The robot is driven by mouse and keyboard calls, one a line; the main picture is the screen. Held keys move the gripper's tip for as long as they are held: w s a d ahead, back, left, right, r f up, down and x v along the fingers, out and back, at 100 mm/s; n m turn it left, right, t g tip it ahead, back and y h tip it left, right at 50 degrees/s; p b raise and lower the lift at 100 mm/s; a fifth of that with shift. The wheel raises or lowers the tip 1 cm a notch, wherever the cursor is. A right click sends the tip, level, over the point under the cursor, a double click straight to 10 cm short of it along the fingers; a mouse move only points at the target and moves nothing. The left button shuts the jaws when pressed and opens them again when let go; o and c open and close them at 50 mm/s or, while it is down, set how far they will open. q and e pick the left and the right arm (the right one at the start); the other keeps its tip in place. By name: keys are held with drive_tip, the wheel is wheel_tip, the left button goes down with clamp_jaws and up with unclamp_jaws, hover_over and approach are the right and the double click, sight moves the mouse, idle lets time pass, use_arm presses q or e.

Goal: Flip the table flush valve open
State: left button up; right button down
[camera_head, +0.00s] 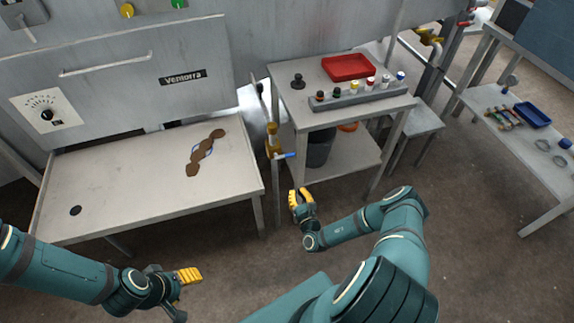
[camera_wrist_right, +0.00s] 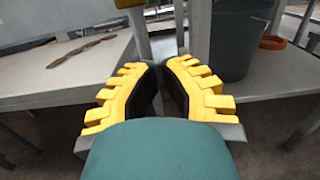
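The brass valve (camera_head: 272,143) is on a vertical pipe between the left work table and the grey shelf stand. Its blue lever (camera_head: 284,156) sticks out to the right, roughly level. My right gripper (camera_head: 299,196) is below and slightly right of the lever in the picture, apart from it. In the right wrist view its yellow-backed fingers (camera_wrist_right: 162,70) stand a little apart with nothing between them. A brassy piece shows at that view's top edge; I cannot tell if it is the valve. My left gripper (camera_head: 188,292) is empty in front of the left table, fingers apart.
The left table (camera_head: 105,183) holds a brown knobbly piece (camera_head: 204,152) and has a dark hole. The grey stand (camera_head: 330,112) carries a red tray (camera_head: 348,67) and a rack of small bottles. A dark bucket (camera_head: 320,148) sits on its lower shelf.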

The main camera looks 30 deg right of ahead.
sight(286, 156)
drive_tip(key=shift+w, duration=0.1)
use_arm(q)
drive_tip(key=shift+w+f+b, duration=0.2)
drive_tip(key=shift+f+b, duration=0.75)
drive_tip(key=shift+b, duration=0.05)
use_arm(e)
drive_tip(key=w+d+r, duration=0.2)
drive_tip(key=w+r, duration=0.2)
drive_tip(key=w, duration=0.6)
drive_tip(key=shift+w+d+r, duration=0.15)
drive_tip(key=shift+d+r, duration=0.05)
drive_tip(key=shift+r, duration=0.05)
use_arm(q)
drive_tip(key=shift+a, duration=0.2)
use_arm(e)
drive_tip(key=shift+d, duration=0.1)
